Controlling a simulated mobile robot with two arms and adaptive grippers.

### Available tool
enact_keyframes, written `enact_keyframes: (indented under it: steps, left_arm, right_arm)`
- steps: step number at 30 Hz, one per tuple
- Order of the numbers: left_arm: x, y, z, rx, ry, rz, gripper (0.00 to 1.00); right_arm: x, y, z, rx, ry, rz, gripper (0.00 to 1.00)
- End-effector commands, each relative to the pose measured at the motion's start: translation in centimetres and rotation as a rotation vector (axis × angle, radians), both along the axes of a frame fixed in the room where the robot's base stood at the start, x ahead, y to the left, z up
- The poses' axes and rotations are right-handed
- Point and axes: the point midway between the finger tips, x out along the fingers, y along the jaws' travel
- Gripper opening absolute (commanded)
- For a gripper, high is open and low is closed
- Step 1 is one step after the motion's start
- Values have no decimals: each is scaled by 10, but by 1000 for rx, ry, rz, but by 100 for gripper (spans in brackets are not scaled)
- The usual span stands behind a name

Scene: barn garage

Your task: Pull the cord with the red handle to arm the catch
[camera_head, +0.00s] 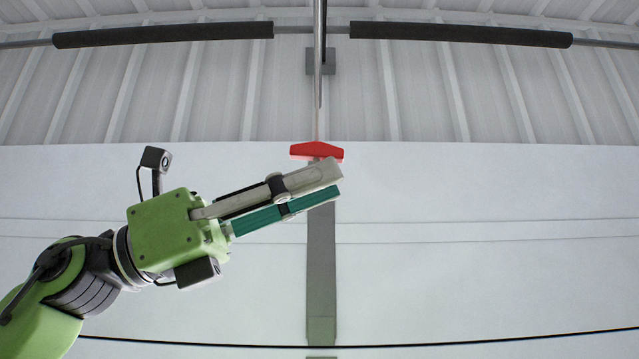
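The red handle (316,151) is a small wide bar with sloping ends. It hangs level at the lower end of a thin pale cord (317,122), near the centre of the head view. My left gripper (331,183) reaches in from the left, its fingers pointing right and slightly up. The fingertips, one grey and one teal, lie just below the handle in the picture. They slightly overlap its lower edge. I cannot tell whether they touch it or how far apart they are in depth. The fingers look close together. My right gripper is not in view.
A grey vertical rail (321,265) runs down the middle behind the gripper. Dark padded tubes on a bar (163,35) (460,35) cross the top, left and right. A pale panelled wall or door (490,220) fills the back. The space right of the fingertips is clear.

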Motion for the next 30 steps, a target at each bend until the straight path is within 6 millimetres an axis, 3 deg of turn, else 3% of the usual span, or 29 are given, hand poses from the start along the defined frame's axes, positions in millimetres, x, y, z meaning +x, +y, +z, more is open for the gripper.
enact_keyframes:
  steps: [9,15,21,30]
  left_arm:
    - [2,62,-26,-1,3,4,26]
    - [1,91,-38,1,2,2,26]
    - [0,102,-43,2,0,0,26]
    - [0,103,-43,1,0,1,26]
  right_arm:
    - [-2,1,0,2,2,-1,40]
    - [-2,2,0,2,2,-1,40]
    - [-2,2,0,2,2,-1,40]
    - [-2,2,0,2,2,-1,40]
